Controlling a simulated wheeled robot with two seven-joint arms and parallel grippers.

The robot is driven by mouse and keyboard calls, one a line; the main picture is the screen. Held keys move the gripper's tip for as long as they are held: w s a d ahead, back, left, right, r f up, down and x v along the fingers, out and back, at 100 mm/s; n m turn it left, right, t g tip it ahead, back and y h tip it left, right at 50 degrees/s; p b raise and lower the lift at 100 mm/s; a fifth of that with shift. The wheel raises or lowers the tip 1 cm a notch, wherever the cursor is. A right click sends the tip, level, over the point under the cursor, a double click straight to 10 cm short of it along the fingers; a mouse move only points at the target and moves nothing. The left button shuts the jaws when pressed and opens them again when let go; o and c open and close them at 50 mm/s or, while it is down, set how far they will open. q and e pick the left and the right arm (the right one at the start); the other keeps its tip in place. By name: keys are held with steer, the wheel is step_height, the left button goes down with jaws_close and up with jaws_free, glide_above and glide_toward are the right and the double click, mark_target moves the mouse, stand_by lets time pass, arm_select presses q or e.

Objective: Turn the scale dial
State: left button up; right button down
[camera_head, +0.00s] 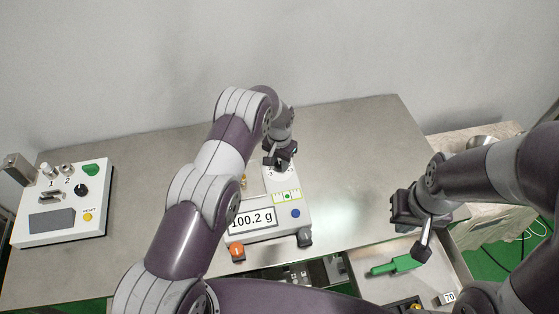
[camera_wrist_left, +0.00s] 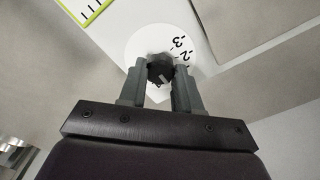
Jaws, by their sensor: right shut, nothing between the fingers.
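The scale (camera_head: 265,234) stands on the metal table and its display reads 100.2 g. Its dark dial knob (camera_wrist_left: 160,68) sits on a round white face with numbers, 2 and 3 among them, in the left wrist view. My left gripper (camera_wrist_left: 160,74) has a finger on each side of the knob, with no clear gap between the fingers and the knob. In the head view my left gripper (camera_head: 279,160) is at the back of the scale, and its hand hides the knob. My right gripper (camera_head: 423,248) is shut and empty, just above a green-handled tool (camera_head: 397,265).
A white control box (camera_head: 62,228) with a black knob and buttons stands at the left. A wooden crate (camera_head: 462,215) is beyond the right edge. The table's back right is clear.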

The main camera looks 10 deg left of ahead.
arm_select(q)
steer(key=shift+f+n+b, duration=0.15)
steer(key=shift+n+b, duration=0.85)
steer(key=shift+b, duration=0.15)
steer(key=n+b, duration=0.2)
steer(key=n, duration=0.1)
steer(key=shift+b, duration=0.3)
steer(key=n+b, duration=0.2)
steer(key=n, duration=0.3)
steer(key=shift+r+n+b, duration=0.2)
steer(key=shift+n+b, duration=0.55)
steer(key=shift+n, duration=1.05)
steer(key=o, duration=1.1)
steer(key=shift+c, duration=0.2)
steer(key=shift+s, duration=0.1)
